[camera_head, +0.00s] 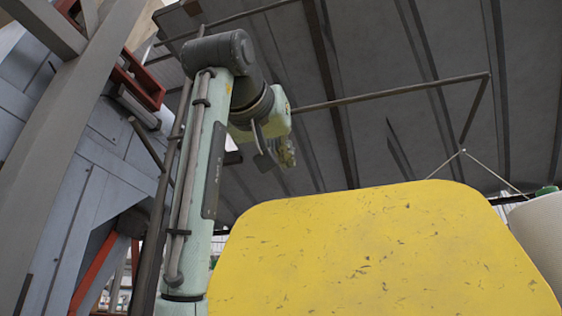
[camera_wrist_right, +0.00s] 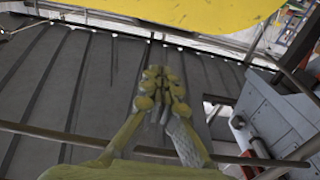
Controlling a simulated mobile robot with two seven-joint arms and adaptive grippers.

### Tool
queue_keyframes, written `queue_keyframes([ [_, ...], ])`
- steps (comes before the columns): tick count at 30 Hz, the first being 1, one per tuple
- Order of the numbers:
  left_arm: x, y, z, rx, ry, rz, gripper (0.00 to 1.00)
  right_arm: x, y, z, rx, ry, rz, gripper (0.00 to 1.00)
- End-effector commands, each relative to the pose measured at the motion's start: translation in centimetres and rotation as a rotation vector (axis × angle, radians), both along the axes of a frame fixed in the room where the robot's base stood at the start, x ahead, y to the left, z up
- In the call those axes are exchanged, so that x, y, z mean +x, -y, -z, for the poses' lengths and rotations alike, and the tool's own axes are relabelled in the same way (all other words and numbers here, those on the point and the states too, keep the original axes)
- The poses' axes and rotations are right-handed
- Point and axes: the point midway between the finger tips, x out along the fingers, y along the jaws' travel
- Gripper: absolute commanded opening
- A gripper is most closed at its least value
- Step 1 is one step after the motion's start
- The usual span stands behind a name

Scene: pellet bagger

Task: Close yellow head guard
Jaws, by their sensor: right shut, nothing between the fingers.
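The yellow head guard (camera_head: 380,255) is a large scuffed yellow panel filling the lower right of the head view. In the right wrist view the yellow panel (camera_wrist_right: 190,14) crosses the top edge. Its hinges and any latch are not visible, and I cannot tell how far it stands open. My right gripper (camera_head: 287,155) is above the panel's upper left part in the head view, apart from it in the picture. In the right wrist view the gripper (camera_wrist_right: 165,90) has its fingers together and empty, with the panel beyond the tips. My left gripper is in neither view.
Grey metal machinery (camera_head: 85,150) and a slanted beam stand at the left. A thin pipe frame (camera_head: 390,92) hangs under the dark corrugated roof (camera_head: 380,50). A white rounded object (camera_head: 540,235) is at the right edge. Open air surrounds my right gripper.

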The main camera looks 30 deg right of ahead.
Motion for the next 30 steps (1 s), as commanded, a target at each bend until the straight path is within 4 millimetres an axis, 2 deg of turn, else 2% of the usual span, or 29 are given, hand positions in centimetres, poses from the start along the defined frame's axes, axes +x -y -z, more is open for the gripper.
queue_keyframes([
  [6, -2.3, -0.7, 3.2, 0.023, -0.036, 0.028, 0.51, 3.0, 3.6, -0.4, 0.001, -0.002, 0.002, 0.00],
  [9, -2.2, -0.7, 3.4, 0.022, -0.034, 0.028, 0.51, 3.8, 4.4, 1.1, 0.000, -0.002, 0.001, 0.00],
  [12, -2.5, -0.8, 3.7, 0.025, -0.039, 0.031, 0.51, 4.3, 5.0, 1.8, 0.000, -0.002, 0.001, 0.00],
  [30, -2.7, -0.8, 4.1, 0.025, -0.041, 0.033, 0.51, 4.7, 5.7, 2.5, -0.001, 0.000, 0.000, 0.00],
])
